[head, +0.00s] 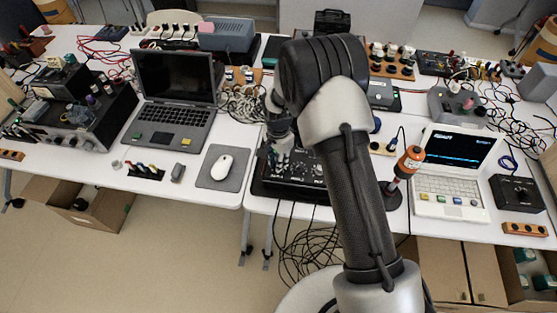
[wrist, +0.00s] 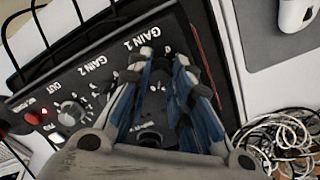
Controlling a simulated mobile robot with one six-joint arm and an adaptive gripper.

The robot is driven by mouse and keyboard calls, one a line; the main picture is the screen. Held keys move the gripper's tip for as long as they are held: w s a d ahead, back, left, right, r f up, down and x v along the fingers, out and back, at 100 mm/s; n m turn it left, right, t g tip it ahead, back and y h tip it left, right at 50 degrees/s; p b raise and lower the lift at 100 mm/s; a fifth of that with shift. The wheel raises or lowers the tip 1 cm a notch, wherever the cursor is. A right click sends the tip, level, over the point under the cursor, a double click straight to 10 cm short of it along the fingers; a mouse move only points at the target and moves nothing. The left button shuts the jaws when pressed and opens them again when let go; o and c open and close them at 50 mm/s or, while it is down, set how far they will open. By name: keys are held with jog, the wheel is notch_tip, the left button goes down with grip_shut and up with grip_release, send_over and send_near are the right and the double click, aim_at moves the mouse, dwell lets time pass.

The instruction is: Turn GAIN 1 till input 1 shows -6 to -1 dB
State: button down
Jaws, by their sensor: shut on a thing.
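The black gain box (wrist: 108,68) has printed labels GAIN 1, GAIN 2 and OUT. It also shows in the head view (head: 287,187), partly behind my arm. My gripper (wrist: 164,58) is over the panel, its two blue-sided fingers beside the GAIN 1 label. It is shut on the GAIN 1 knob, which is mostly hidden between the fingers. In the head view, my gripper (head: 280,140) points down at the box. I cannot read a level for input 1.
A white laptop (head: 455,187) with a lit dark screen stands at right. An orange-handled tool (head: 410,160) stands beside my arm. A grey mouse pad (head: 234,178) with a white mouse (head: 222,167) lies left of the box. Loose cables (head: 240,103) lie behind.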

jog(key=m, duration=0.5)
jog(key=shift+w+m, duration=0.1)
jog(key=shift+m, duration=0.2)
dwell(0.4)
jog(key=c, duration=1.4)
grip_release()
jog(key=shift+c, duration=0.2)
notch_tip(320, 180, up, 12)
